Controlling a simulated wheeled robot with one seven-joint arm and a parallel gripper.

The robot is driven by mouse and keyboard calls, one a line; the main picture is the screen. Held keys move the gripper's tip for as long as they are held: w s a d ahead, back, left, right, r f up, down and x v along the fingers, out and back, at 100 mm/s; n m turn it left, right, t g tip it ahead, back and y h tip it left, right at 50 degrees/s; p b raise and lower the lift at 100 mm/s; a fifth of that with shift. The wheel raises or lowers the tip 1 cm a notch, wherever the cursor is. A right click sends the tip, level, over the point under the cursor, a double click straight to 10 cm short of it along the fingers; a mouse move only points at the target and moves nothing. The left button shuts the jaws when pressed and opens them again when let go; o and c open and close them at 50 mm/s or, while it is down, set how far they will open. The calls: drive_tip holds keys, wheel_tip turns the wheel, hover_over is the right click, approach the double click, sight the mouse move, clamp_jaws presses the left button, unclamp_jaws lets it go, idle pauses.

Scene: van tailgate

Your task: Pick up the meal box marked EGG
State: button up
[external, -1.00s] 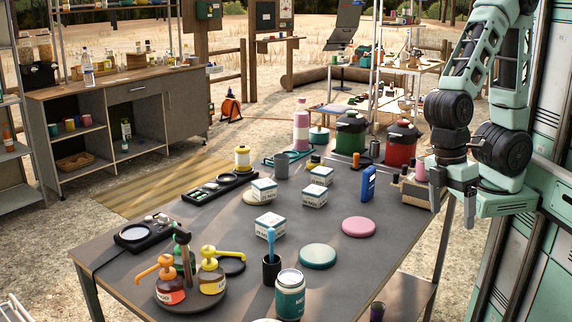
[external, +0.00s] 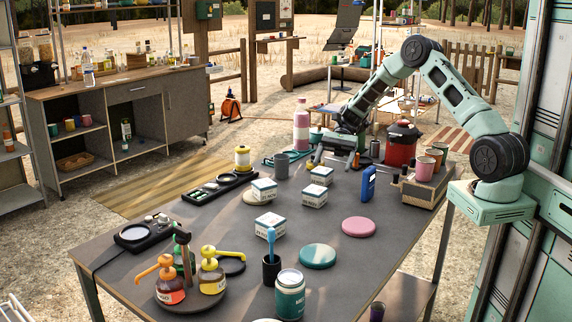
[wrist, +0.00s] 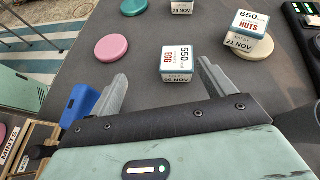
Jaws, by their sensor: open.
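My gripper (external: 325,157) is over the far end of the table there. That farther box is not visible in the wrist view.
A box dated 29 NOV (wrist: 181,7) lies beyond. A blue object (wrist: 80,100) stands near the left finger. Pink (wrist: 112,47) and teal (wrist: 133,6) discs lie flat. Bare table separates them.

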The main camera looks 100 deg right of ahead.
drive_tip(key=s+d+m+t, duration=0.1)
drive_tip(key=d, duration=0.1)
drive_tip(key=s+d+f, duration=0.1)
drive_tip(key=d, duration=0.1)
drive_tip(key=s+d+m+t, duration=0.1)
drive_tip(key=s+d, duration=0.1)
drive_tip(key=shift+f+m+t, duration=0.2)
drive_tip(key=shift+m+t, duration=0.1)
drive_tip(key=p, duration=0.1)
approach(315, 193)
drive_tip(key=w+f, duration=0.1)
drive_tip(key=w+a+f, duration=0.1)
drive_tip(key=shift+f, duration=0.4)
drive_tip(key=shift+p+x, duration=0.65)
drive_tip(key=shift+x, duration=2)
drive_tip(key=shift+w+d+h, duration=0.15)
drive_tip(key=shift+h, duration=0.15)
drive_tip(key=c, duration=1.1)
